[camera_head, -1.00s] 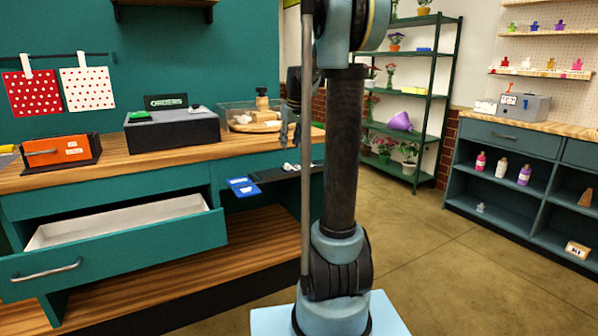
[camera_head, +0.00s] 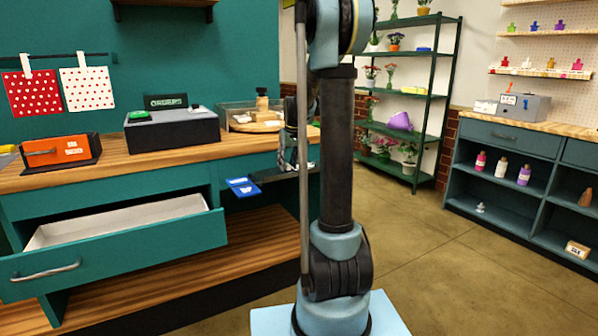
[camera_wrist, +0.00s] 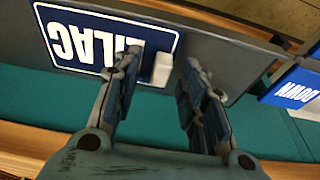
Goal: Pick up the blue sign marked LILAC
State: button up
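The blue sign marked LILAC (camera_wrist: 80,42) has a white border and lies on a dark grey surface in the wrist view, its lettering upside down. My gripper (camera_wrist: 163,68) is open there, its fingertips over the sign's right end. A small white block (camera_wrist: 162,70) shows between the fingertips; I cannot tell whether either finger touches it. The left finger hides part of the lettering. In the head view my gripper (camera_head: 290,165) is low at the counter's right end, partly behind my arm, and I cannot make out the LILAC sign.
Another blue sign (camera_wrist: 296,86) with partly cut-off lettering is at the right of the wrist view. A blue sign (camera_head: 242,187) shows left of the dark ledge (camera_head: 275,174) in the head view. An open drawer (camera_head: 120,245) juts out at the left. The floor at right is clear.

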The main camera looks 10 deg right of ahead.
grip_shut()
jog(key=shift+r, duration=0.15)
